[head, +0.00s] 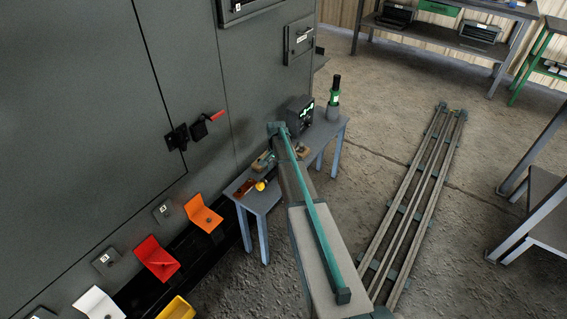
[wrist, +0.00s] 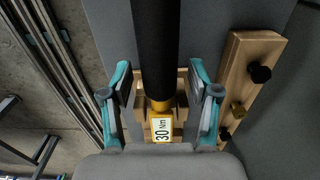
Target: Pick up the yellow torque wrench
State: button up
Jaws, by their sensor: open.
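The yellow torque wrench (wrist: 161,107) shows in the wrist view by its yellow collar, a white "30 Nm" label and a thick black shaft running up out of the picture. My gripper (wrist: 160,72) is open, with one teal-edged finger on each side of the wrench. Gaps show between the fingers and the wrench, so it is not clamped. Pale wooden pieces lie behind the collar. In the head view my arm reaches over the small work table (head: 262,202) and hides most of the gripper area; I cannot make out the wrench clearly there.
A wooden rack with dark knobs (wrist: 250,75) lies close to the right finger. On the table, a dark monitor (head: 299,112) and a green-and-black bottle-shaped item (head: 333,100) stand at the far end. A grey cabinet wall (head: 190,75) borders the table's left side.

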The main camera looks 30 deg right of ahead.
jog(key=shift+f, duration=0.35)
grip_shut()
jog(key=shift+r, duration=0.2)
